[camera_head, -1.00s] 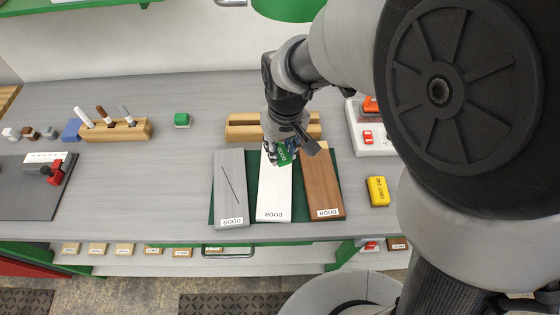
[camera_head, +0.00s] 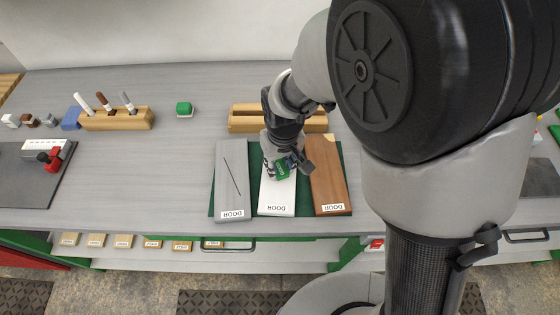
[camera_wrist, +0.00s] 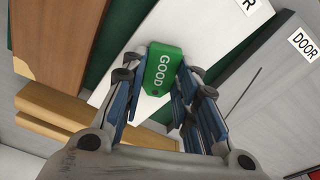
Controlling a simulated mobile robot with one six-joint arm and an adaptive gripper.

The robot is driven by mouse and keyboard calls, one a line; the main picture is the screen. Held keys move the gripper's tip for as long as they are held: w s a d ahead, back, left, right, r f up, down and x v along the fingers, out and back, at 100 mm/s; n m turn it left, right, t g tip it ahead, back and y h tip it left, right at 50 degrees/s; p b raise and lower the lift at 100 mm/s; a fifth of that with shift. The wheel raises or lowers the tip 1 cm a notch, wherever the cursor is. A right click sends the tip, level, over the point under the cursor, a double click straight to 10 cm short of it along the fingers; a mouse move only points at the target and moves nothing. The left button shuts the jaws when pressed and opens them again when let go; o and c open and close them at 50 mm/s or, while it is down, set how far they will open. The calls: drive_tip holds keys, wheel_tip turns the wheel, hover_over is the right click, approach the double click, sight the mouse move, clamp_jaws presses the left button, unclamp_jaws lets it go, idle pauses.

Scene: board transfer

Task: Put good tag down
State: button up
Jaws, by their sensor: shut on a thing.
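The green tag (camera_wrist: 162,72) reads "GOOD" in the wrist view and also shows in the head view (camera_head: 282,169). My gripper (camera_head: 281,168) is shut on it, with a finger on either side in the wrist view (camera_wrist: 158,80). The tag is over the white door board (camera_head: 277,200); I cannot tell whether it touches the board. The grey door board (camera_head: 233,190), with a dark line on its face, lies to the left. The brown door board (camera_head: 328,180), with a pale upper corner, lies to the right.
The boards lie on a dark green mat (camera_head: 300,207). A wooden holder (camera_head: 245,120) stands behind them. A green block (camera_head: 184,108) and a wooden rack with markers (camera_head: 117,120) are further left. The grey worktop (camera_head: 170,170) is clear between.

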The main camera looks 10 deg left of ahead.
sight(282, 172)
drive_tip(key=shift+f, duration=0.15)
drive_tip(key=o, duration=0.8)
drive_tip(key=shift+o, duration=0.2)
wheel_tip(282, 172, up, 12)
drive_tip(key=s+p, duration=0.1)
drive_tip(key=p, duration=0.3)
drive_tip(key=s+d+r+m+t, duration=0.1)
drive_tip(key=s+d+r+m, duration=0.2)
drive_tip(key=d+r, duration=0.75)
drive_tip(key=s+d+r+m+t, duration=0.2)
drive_tip(key=s+d+m, duration=0.2)
drive_tip(key=s+d, duration=0.6)
drive_tip(key=shift+s+d+r+h, duration=0.25)
drive_tip(key=shift+d+h, duration=0.15)
drive_tip(key=shift+d, duration=1.2)
